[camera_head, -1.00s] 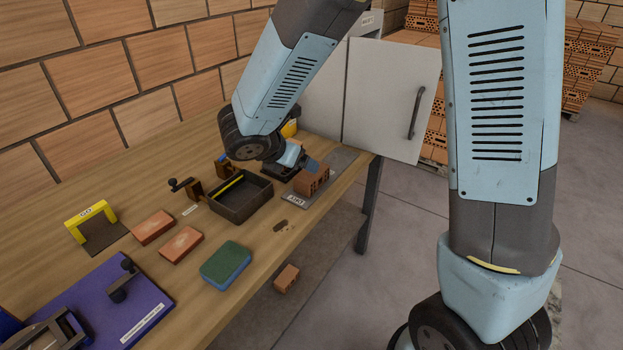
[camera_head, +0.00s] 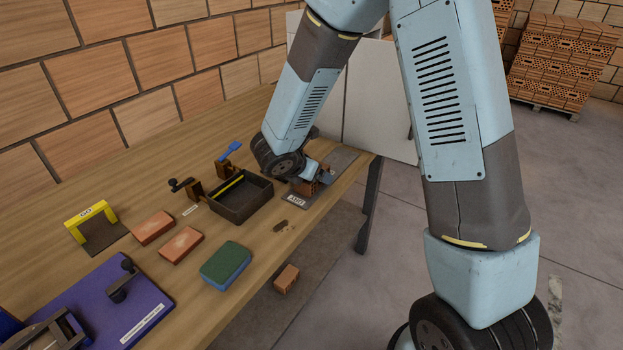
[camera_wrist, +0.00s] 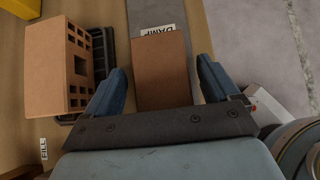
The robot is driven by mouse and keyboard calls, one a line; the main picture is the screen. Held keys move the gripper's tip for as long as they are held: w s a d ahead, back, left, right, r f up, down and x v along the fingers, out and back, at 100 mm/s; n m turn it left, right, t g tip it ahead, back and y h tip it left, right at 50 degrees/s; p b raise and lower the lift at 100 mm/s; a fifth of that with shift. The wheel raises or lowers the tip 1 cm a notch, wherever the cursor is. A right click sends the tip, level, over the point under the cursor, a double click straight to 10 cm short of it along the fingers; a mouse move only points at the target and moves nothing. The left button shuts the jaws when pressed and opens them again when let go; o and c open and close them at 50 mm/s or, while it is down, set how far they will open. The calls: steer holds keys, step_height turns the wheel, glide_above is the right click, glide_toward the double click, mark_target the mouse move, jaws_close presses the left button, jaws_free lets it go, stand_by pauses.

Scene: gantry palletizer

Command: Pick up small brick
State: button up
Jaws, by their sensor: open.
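In the wrist view, a plain-topped brown brick (camera_wrist: 162,74) lies on a grey strip beside a label reading DAMP. In the head view, the brick (camera_head: 304,188) shows its holed side on the strip near the table's right edge, partly covered by my gripper. My gripper (camera_wrist: 160,86) is open, one blue finger on each side of this brick, with visible gaps. I cannot tell whether the fingertips reach below its top. In the head view, my gripper (camera_head: 322,176) points down at the brick. A larger perforated brick (camera_wrist: 52,65) stands left of the fingers, against a black base.
A dark tray (camera_head: 243,204) with a yellow bar is left of the brick. Two reddish bricks (camera_head: 181,245), a green-topped block (camera_head: 225,265) and a yellow arch (camera_head: 92,215) are on the table (camera_head: 140,196). Another brick (camera_head: 287,278) lies on the floor. A white cabinet (camera_head: 384,95) stands behind.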

steer(key=shift+x, duration=0.9)
jaws_close()
